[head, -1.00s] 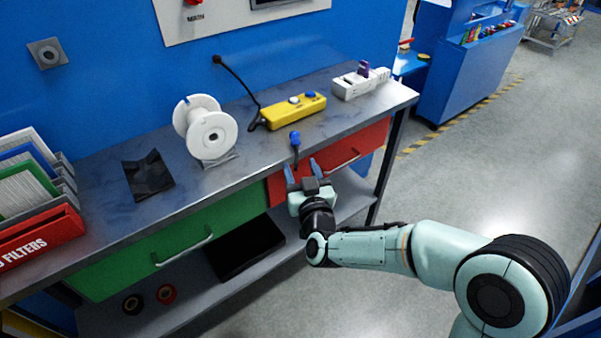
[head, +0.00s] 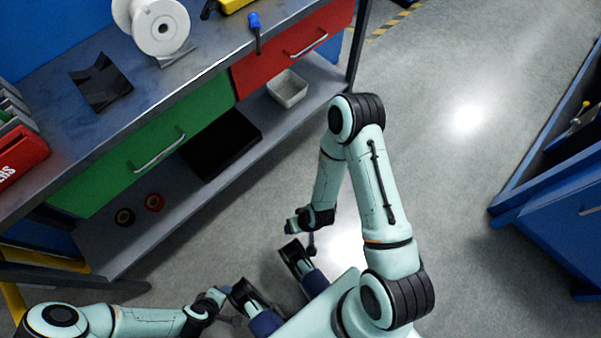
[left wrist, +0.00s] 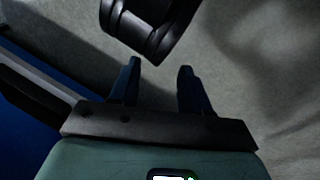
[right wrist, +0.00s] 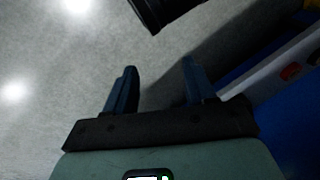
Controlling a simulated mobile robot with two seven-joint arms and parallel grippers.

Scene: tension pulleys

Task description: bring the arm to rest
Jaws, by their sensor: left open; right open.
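My right arm is folded in front of my body in the head view, its forearm hanging down over the floor. The right gripper (right wrist: 158,66) is open and empty in the right wrist view, with bare floor between its blue fingers. My left arm lies low at the left in the head view. The left gripper (left wrist: 159,65) is open and empty in the left wrist view. In the head view both grippers are small and their fingers hard to make out. Both are apart from the workbench (head: 190,72).
A white spool (head: 160,28) and a blue-handled screwdriver (head: 254,25) are on the bench. A white bin (head: 288,88) stands on the lower shelf (head: 160,235). A blue cabinet (head: 550,205) stands at the right. The floor (head: 440,150) between is clear.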

